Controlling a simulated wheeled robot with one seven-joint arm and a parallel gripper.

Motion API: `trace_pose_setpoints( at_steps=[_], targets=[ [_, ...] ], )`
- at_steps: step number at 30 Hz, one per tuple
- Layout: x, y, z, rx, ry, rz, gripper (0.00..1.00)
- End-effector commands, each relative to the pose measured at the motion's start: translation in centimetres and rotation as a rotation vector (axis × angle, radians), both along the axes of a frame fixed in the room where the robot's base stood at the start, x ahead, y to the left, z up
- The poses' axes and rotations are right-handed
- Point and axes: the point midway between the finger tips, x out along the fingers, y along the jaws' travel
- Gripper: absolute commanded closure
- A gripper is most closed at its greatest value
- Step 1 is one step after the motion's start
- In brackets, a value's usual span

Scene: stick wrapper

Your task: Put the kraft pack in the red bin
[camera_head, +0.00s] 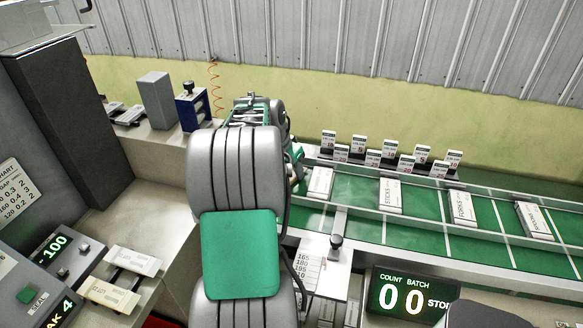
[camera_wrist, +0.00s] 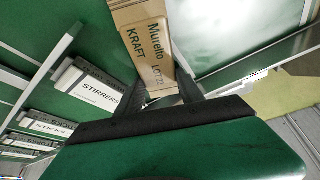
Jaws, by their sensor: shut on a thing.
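The pack's far end runs out of the top of the picture. In the head view my own arm hides the pack and most of the gripper. A small patch of red (camera_head: 158,322) shows at the bottom edge of the head view, left of my arm. I cannot tell whether it is the red bin.
A green conveyor (camera_head: 420,228) with white packs, including a sticks pack (camera_head: 390,195), runs to the right. Small numbered cards (camera_head: 388,150) stand behind it. A counter display (camera_head: 402,295) reads 00. A sealing machine (camera_head: 45,270) and a grey block (camera_head: 154,100) are at left.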

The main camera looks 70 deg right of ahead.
Motion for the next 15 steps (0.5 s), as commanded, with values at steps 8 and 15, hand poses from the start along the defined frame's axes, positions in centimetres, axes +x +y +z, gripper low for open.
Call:
trace_pose_setpoints(
  at_steps=[8,15],
  targets=[
    [0.0,0.03,-0.59,0.001,0.0,0.0,0.52],
    [-0.17,0.11,-0.78,0.005,0.003,-0.003,0.34]
  ],
)
